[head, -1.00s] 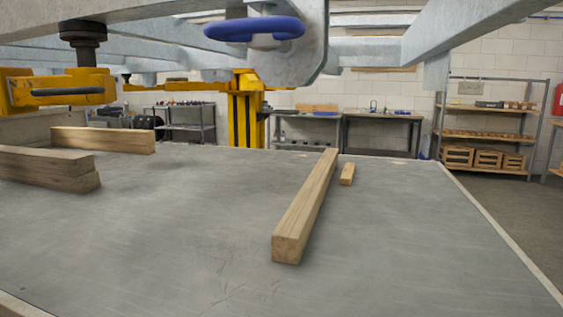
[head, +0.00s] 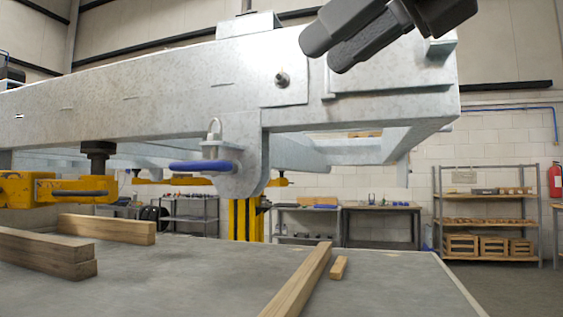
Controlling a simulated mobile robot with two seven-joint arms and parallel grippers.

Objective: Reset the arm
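My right gripper (head: 328,50) shows at the top right of the head view as dark grey fingers reaching in from the upper right. The two fingers lie close side by side with no clear gap and nothing visible between them. It is high up, in front of the galvanised trailer frame (head: 150,90). A blue-handled piece (head: 203,166) sits at the frame's bracket, below and left of the gripper. My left gripper is out of view.
The grey table (head: 190,270) bears a long timber (head: 300,282), a small wood block (head: 339,267) and stacked timbers (head: 45,253) at left. Yellow supports (head: 245,218) stand under the frame. A shelf rack (head: 487,222) and a fire extinguisher (head: 555,180) are at the far right.

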